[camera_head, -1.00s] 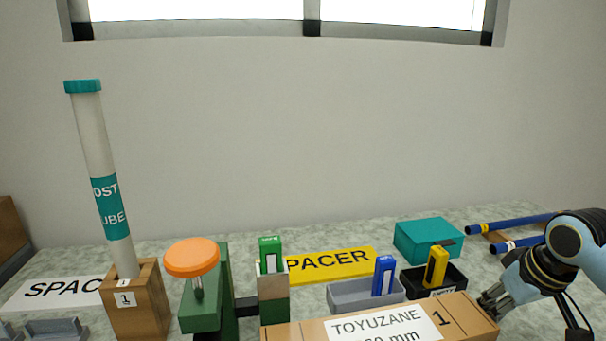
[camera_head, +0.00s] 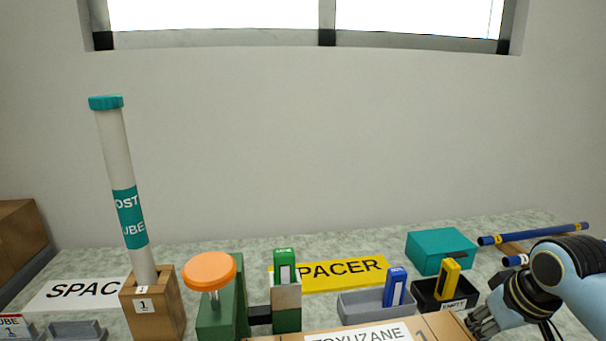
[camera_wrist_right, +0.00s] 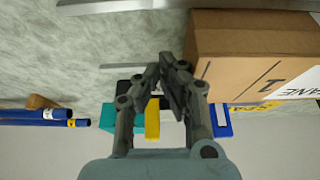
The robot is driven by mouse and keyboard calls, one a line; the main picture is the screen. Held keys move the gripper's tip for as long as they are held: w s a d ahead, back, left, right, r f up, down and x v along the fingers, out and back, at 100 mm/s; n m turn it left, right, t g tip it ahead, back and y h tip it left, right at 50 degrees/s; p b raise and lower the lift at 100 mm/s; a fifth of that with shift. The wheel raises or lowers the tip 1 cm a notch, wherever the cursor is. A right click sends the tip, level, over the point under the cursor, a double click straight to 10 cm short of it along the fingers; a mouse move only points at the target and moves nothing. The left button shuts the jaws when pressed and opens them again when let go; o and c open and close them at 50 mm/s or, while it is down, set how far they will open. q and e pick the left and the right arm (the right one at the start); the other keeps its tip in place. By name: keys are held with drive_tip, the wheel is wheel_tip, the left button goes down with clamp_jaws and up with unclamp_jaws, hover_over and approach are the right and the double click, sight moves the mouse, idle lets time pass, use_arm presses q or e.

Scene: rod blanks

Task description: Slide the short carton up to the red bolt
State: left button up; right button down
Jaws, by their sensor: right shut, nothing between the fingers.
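A brown cardboard carton (camera_head: 435,326) with a white TOYUZANE label lies at the front edge of the head view, cut off at the bottom. In the right wrist view its end and a printed face (camera_wrist_right: 245,45) fill the upper right. My right gripper (camera_head: 478,326) is at the carton's right end in the head view. In the right wrist view its closed, empty fingers (camera_wrist_right: 168,68) are beside the carton's end; whether they touch it I cannot tell. No red bolt can be made out. My left gripper is not in view.
A green stand with an orange knob (camera_head: 209,271) is behind the carton's left end. Grey (camera_head: 365,309) and black (camera_head: 428,303) bins, a teal box (camera_head: 441,251) and blue rods (camera_head: 535,234) lie behind. A tall tube (camera_head: 127,190) stands in a wooden block at left.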

sight(463, 330)
drive_tip(key=shift+a, duration=0.45)
drive_tip(key=shift+s+a+p, duration=0.15)
drive_tip(key=shift+a+p, duration=0.45)
drive_tip(key=shift+a, duration=0.5)
drive_tip(key=shift+s+a+p, duration=0.1)
drive_tip(key=shift+a+p, duration=0.45)
drive_tip(key=shift+a, duration=0.5)
drive_tip(key=shift+w+d+r+p, duration=0.1)
drive_tip(key=shift+d+r+p, duration=0.6)
drive_tip(key=shift+p, duration=0.25)
drive_tip(key=shift+d+r+p, duration=0.2)
drive_tip(key=shift+d+p, duration=0.25)
drive_tip(key=shift+d+r+p, duration=0.2)
drive_tip(key=shift+d+p, duration=0.2)
drive_tip(key=shift+d, duration=0.05)
wheel_tip(463, 330, up, 10)
drive_tip(key=p, duration=1.1)
drive_tip(key=shift+f, duration=0.15)
